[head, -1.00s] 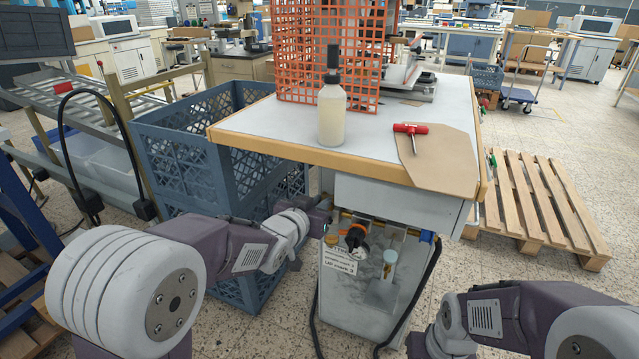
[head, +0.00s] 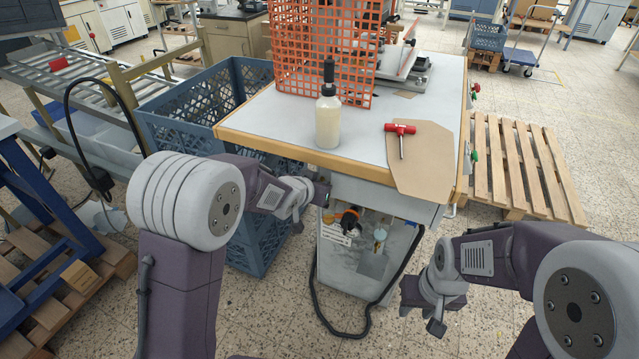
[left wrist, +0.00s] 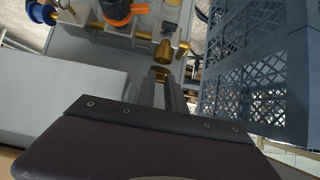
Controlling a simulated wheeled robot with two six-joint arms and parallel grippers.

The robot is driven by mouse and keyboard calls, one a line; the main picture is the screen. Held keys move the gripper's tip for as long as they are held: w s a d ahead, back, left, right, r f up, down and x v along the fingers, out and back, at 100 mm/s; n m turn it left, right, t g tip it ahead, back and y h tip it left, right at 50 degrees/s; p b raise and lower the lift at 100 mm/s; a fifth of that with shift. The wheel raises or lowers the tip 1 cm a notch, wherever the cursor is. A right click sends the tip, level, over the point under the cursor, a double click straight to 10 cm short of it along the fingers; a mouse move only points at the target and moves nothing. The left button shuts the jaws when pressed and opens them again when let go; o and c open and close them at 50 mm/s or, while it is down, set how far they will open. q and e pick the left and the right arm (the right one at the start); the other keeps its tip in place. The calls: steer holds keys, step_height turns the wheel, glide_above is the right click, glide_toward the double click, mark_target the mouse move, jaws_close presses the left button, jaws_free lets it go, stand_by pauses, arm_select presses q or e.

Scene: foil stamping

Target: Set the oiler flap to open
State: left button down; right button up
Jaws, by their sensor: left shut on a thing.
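My left gripper (head: 324,197) is at the upper left of the cabinet front, beside the air fittings. In the left wrist view its fingers (left wrist: 161,80) are shut on a small brass-coloured piece (left wrist: 160,72), which seems to be the oiler flap; the fingers hide most of it. A brass fitting (left wrist: 163,53) is just beyond the fingertips. An orange and black knob (head: 349,217) is on the cabinet front, right of the gripper. My right gripper (head: 420,300) hangs at the lower right, clear of the cabinet; its fingers are not clear.
The bench top (head: 270,122) carries a bottle (head: 328,120), a red-handled tool (head: 400,130) and an orange mesh guard (head: 320,50). Blue crates (head: 190,125) stand close left of the cabinet. A black hose (head: 345,330) loops to the floor. A pallet (head: 525,165) lies right.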

arm_select(q)
steer(key=c, duration=1.4)
jaws_free()
steer(key=p+v, duration=0.2)
steer(key=v, duration=0.7)
